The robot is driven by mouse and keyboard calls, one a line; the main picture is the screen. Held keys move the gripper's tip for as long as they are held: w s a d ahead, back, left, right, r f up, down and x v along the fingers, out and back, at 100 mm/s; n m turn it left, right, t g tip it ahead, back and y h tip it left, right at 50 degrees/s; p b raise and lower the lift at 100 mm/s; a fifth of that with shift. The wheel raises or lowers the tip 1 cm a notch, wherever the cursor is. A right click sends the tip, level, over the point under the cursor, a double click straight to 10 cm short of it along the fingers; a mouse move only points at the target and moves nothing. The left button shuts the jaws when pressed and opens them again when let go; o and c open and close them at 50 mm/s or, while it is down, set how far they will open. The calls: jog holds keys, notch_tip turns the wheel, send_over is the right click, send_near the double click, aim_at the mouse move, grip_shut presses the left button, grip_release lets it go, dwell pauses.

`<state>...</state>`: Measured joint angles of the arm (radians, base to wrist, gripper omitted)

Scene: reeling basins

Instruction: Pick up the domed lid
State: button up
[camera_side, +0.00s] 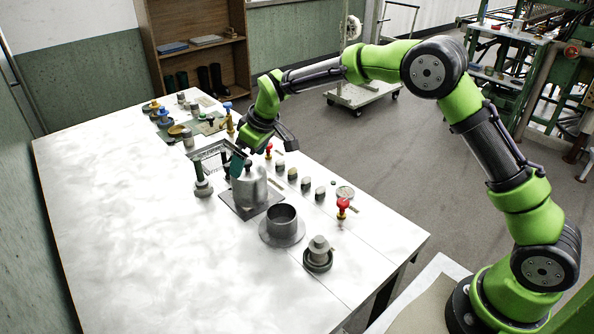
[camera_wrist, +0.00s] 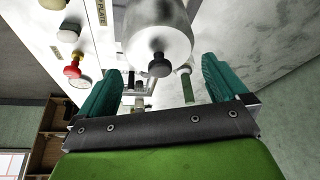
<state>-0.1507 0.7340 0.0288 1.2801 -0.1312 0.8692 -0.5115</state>
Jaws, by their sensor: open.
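The domed lid is a smooth grey metal dome (camera_side: 252,188) on a dark square plate (camera_side: 232,206) near the middle of the table in the side view. In the wrist view, the dome (camera_wrist: 155,28) fills the top middle. Its dark round knob (camera_wrist: 159,65) points towards my gripper. My gripper (camera_wrist: 161,72) is open, with one teal finger on either side of the knob in that view. No contact with the knob can be made out. In the side view, a teal finger (camera_side: 237,164) is close to the top of the dome and hides the knob.
A green-handled tool (camera_side: 201,178) stands close left of the dome. An open grey flanged cylinder (camera_side: 282,221) and a knobbed grey piece (camera_side: 318,252) stand in front. A red-topped piece (camera_side: 343,207) and several small cylinders line the right edge. The table's left side is bare.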

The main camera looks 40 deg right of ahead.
aim_at(250, 176)
jog(key=x, duration=0.2)
jog(key=shift+w+f, duration=0.1)
jog(key=shift+f, duration=0.1)
jog(key=c, duration=0.7)
jog(key=shift+r, duration=0.15)
notch_tip(250, 176, up, 10)
jog(key=shift+a+f, duration=0.1)
jog(key=shift+a, duration=0.05)
jog(key=s+a+r, duration=0.1)
jog(key=s+r, duration=0.2)
jog(key=s, duration=0.6)
jog(key=shift+s+d+f, duration=0.1)
jog(key=shift+s+f, duration=0.8)
jog(key=shift+f, duration=0.25)
jog(key=shift+s+a+f, duration=0.1)
jog(key=shift+s+f, duration=0.75)
jog(key=shift+f, duration=0.3)
jog(key=shift+s+d+f, duration=0.1)
jog(key=shift+s+f, duration=0.8)
jog(key=shift+f, duration=0.2)
